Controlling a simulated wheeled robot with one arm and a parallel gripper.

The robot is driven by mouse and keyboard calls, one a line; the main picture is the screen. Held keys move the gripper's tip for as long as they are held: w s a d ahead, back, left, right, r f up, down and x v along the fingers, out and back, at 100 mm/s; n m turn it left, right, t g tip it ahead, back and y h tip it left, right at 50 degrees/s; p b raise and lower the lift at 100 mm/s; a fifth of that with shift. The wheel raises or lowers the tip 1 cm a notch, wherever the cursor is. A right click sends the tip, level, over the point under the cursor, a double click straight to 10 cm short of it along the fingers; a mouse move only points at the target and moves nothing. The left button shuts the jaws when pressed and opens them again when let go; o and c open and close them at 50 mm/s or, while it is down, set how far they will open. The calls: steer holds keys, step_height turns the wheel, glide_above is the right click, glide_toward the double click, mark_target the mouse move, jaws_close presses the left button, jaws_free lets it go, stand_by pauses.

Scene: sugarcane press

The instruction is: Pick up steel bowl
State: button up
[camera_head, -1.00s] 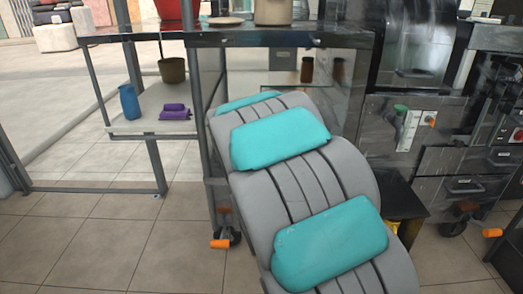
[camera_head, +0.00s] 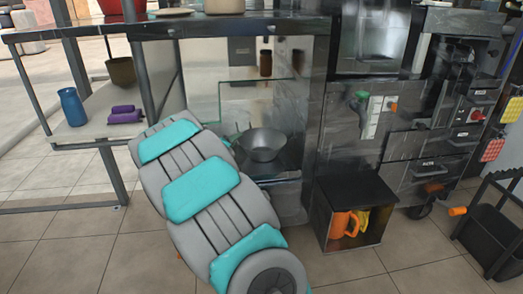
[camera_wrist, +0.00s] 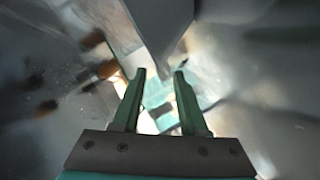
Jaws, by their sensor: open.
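In the head view a grey steel bowl (camera_head: 262,146) sits on a dark shelf inside the stand, just behind my arm. It is upright, and its lower left is close to the arm's outline. My gripper (camera_wrist: 160,76) shows in the wrist view with its two green fingers apart and nothing between them. The wrist view is blurred, and I cannot make out the bowl there for certain.
A glass panel (camera_head: 238,100) stands near the bowl. A dark open box (camera_head: 372,188) with an orange mug (camera_head: 340,224) is right of my arm. A black crate (camera_head: 492,238) stands at right. Floor is free in front.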

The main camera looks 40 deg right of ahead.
steer(key=shift+x, duration=1.3)
jaws_close()
stand_by(0.5)
